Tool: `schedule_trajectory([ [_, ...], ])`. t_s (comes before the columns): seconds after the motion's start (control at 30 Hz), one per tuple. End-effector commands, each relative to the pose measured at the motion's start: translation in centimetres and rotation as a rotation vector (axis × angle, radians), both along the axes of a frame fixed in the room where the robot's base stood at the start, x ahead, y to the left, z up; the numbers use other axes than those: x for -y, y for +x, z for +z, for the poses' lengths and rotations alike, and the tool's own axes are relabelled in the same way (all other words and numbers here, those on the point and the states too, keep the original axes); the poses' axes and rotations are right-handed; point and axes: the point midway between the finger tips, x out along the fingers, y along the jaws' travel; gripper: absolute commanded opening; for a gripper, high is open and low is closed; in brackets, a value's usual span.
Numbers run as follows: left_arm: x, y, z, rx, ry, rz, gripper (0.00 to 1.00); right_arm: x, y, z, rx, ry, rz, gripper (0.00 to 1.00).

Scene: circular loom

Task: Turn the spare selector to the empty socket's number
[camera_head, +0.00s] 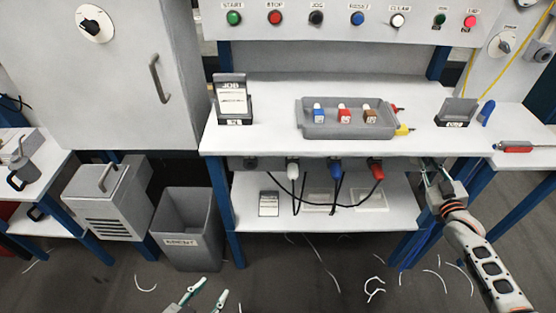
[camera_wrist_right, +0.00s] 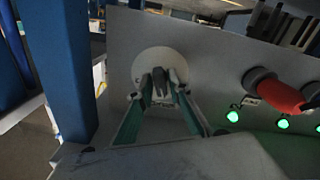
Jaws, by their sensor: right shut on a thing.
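The spare selector has a pale round dial (camera_wrist_right: 146,66) and a dark knob (camera_wrist_right: 160,82) in the right wrist view. My right gripper (camera_wrist_right: 161,90) is shut on the knob, one fingertip on each side. In the head view my right gripper (camera_head: 431,168) is at the right end of the panel under the table edge and hides the selector. A dark socket (camera_head: 250,163) at the panel's left end has no plug in it. Its number and the dial's marks are unreadable. My left gripper (camera_head: 209,292) is open and empty low in the head view, over the floor.
Green lamps (camera_wrist_right: 233,116) glow near the red plug in the right wrist view. A grey tray (camera_head: 313,131) is on the table. A blue leg (camera_wrist_right: 68,60) stands left of the selector.

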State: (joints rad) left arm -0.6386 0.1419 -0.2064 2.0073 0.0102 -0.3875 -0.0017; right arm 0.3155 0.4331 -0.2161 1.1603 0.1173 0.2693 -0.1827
Motion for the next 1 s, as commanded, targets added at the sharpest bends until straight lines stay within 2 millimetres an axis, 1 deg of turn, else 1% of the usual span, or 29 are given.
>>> schedule_trajectory([
  [0.03, 0.0, -0.2, -0.1, -0.003, 0.0, 0.0, 0.4, 0.0, 0.0, 0.1, 0.001, 0.007, -0.001, 0.2],
  [0.07, 0.0, -0.2, -0.1, -0.004, 0.0, 0.0, 0.4, 0.0, 0.0, 0.0, 0.0, 0.006, 0.0, 0.28],
  [0.33, -0.2, 0.1, 0.1, 0.003, 0.001, 0.003, 0.4, 0.0, 0.0, 0.0, 0.001, 0.002, 0.0, 0.28],
  [0.43, -0.3, 0.5, 0.6, 0.011, 0.003, 0.005, 0.4, 0.0, -0.3, 0.1, 0.0, 0.001, 0.0, 0.28],
  [0.6, -0.4, 1.6, 2.9, 0.039, 0.005, 0.006, 0.4, 0.2, -2.3, 0.5, 0.003, 0.001, 0.0, 0.28],
  [0.8, -0.4, 2.6, 5.4, 0.065, 0.005, 0.007, 0.4, 0.4, -5.0, 0.4, 0.001, 0.0, 0.0, 0.28],
  [0.9, -0.4, 2.8, 6.1, 0.071, 0.004, 0.006, 0.4, 0.5, -6.1, 0.4, 0.002, 0.001, 0.0, 0.28],
  [1.0, -0.4, 2.8, 6.4, 0.073, 0.004, 0.006, 0.4, 0.5, -6.8, 0.2, 0.001, 0.0, -0.001, 0.28],
])
